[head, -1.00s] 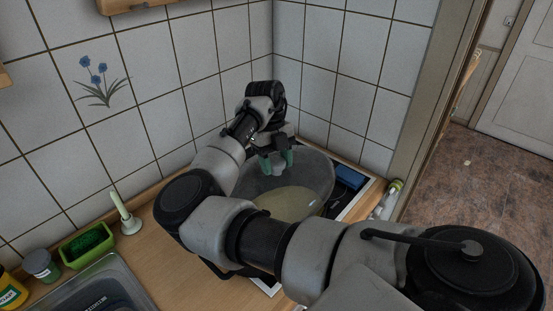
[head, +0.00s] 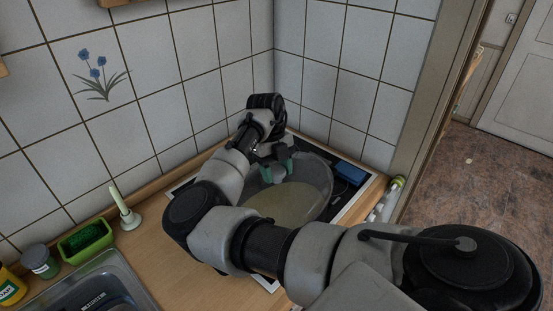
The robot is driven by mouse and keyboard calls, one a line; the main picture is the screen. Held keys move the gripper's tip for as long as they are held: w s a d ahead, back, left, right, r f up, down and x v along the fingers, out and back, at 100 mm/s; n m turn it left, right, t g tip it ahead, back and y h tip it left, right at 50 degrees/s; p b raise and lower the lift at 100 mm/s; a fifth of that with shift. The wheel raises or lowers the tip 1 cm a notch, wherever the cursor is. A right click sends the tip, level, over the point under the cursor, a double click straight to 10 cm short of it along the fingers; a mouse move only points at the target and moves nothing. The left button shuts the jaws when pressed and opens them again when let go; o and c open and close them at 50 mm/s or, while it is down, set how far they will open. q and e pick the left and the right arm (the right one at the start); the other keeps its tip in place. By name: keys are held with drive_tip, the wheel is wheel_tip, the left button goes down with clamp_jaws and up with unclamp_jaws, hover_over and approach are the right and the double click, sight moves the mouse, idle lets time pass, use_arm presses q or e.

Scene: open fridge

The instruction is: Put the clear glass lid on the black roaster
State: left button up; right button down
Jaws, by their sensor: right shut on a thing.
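The clear glass lid (head: 312,177) is a see-through oval over the hob in the corner. My right gripper (head: 278,172), with green fingertips, is shut on the lid's knob from above, near the lid's far left part. A pale yellowish oval area (head: 288,205) shows through the lid's near part. I cannot clearly make out the black roaster; the lid and my right arm cover that area. I cannot tell whether the lid touches anything below. My left gripper is not in view.
The black hob (head: 347,202) lies under the lid, with a blue item (head: 350,172) at its right. Tiled walls close in behind. A sink (head: 85,285), green container (head: 87,240) and white brush holder (head: 130,219) stand left. Bare wooden counter (head: 160,240) lies between.

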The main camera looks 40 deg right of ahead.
drive_tip(key=shift+f, duration=0.45)
idle(0.7)
drive_tip(key=shift+c, duration=2)
unclamp_jaws()
drive_tip(key=shift+f, duration=0.1)
drive_tip(key=b+v, duration=0.2)
drive_tip(key=v, duration=0.9)
drive_tip(key=shift+s+b, duration=0.15)
drive_tip(key=shift+b, duration=0.25)
